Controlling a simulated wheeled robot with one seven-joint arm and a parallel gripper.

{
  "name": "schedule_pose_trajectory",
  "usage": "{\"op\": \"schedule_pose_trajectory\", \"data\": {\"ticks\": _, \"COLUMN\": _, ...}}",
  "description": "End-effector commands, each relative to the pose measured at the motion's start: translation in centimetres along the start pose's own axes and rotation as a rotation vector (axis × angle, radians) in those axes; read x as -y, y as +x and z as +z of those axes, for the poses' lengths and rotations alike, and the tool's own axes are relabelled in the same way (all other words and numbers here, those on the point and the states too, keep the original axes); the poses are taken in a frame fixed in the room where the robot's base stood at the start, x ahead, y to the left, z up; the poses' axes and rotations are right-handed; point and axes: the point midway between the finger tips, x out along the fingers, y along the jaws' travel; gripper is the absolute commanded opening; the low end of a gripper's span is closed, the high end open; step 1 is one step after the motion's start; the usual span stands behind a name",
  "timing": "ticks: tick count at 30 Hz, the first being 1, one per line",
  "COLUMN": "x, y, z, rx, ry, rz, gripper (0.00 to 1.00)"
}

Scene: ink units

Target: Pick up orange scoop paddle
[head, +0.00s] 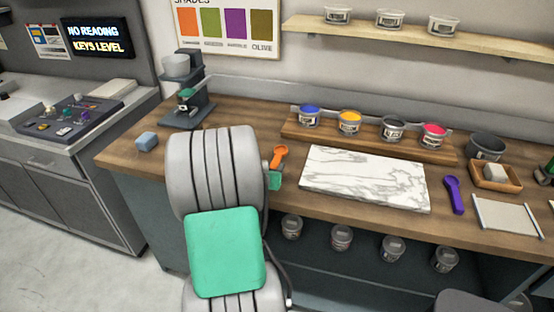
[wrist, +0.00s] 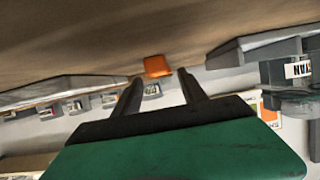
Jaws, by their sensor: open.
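The orange scoop paddle (head: 279,155) lies on the wooden bench just left of the white marble slab (head: 367,177). In the head view my arm covers the bench beside it, and only a green part of my gripper (head: 274,181) shows, just below the paddle. In the wrist view my gripper (wrist: 160,77) is open, with its two dark fingers apart and nothing held. An orange end of the paddle (wrist: 157,66) shows just beyond the fingertips, roughly between them. I cannot tell whether a finger touches it.
A purple scoop (head: 454,194) lies right of the slab. Ink tubs stand on a wooden riser (head: 374,141) behind it. A grey machine (head: 186,92) and a pale blue block (head: 147,141) are at the left. A tray (head: 495,177) with a block is at the right.

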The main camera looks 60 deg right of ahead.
Motion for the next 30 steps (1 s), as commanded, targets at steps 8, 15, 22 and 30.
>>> {"op": "schedule_pose_trajectory", "data": {"ticks": 8, "x": -0.1, "y": 3.5, "z": 0.1, "rx": 0.002, "ry": 0.000, "rz": 0.000, "gripper": 0.49}}
{"op": "schedule_pose_trajectory", "data": {"ticks": 15, "x": -0.1, "y": 3.6, "z": 0.2, "rx": 0.001, "ry": -0.001, "rz": -0.001, "gripper": 0.45}}
{"op": "schedule_pose_trajectory", "data": {"ticks": 22, "x": -0.1, "y": 3.5, "z": 0.2, "rx": 0.002, "ry": -0.001, "rz": -0.001, "gripper": 0.26}}
{"op": "schedule_pose_trajectory", "data": {"ticks": 30, "x": -0.1, "y": 3.5, "z": 0.2, "rx": 0.002, "ry": -0.001, "rz": -0.001, "gripper": 0.04}}
